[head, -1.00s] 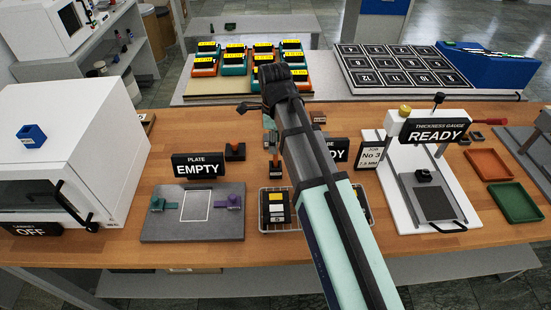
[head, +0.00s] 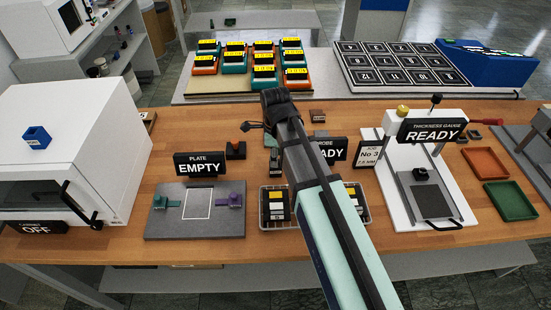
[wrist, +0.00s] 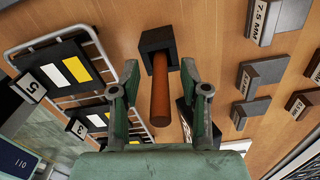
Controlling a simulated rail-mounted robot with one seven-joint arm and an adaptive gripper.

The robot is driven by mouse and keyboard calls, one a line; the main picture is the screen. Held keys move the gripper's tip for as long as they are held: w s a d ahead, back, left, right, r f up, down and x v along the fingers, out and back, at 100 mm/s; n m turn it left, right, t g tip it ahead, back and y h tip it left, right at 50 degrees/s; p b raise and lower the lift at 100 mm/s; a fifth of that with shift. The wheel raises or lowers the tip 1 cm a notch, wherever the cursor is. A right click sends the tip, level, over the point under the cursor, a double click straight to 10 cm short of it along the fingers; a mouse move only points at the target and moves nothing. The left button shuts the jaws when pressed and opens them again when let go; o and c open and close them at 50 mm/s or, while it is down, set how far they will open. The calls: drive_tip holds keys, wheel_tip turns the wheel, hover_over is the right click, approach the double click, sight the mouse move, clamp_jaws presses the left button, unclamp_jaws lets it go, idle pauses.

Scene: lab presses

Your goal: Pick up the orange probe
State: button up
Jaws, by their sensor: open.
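The orange probe (wrist: 160,95) shows in the wrist view as an orange-brown cylinder standing out of a dark square holder (wrist: 158,42). In the head view the dark holder with a bit of orange (head: 236,150) stands behind the EMPTY plate sign. My gripper (wrist: 160,92) is open, with one finger on each side of the probe in the picture and visible gaps to both. In the head view my gripper (head: 255,128) hangs above the bench, just right of and above the holder. I cannot tell the height left between fingertips and probe.
A wire basket with cards (wrist: 70,70) lies left of the probe in the wrist view. Grey and brown blocks (wrist: 262,72) lie to the right. In the head view the EMPTY sign (head: 199,164) and a plate (head: 170,228) are near; the thickness gauge (head: 432,131) stands at right.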

clamp_jaws()
drive_tip(key=shift+r, duration=0.1)
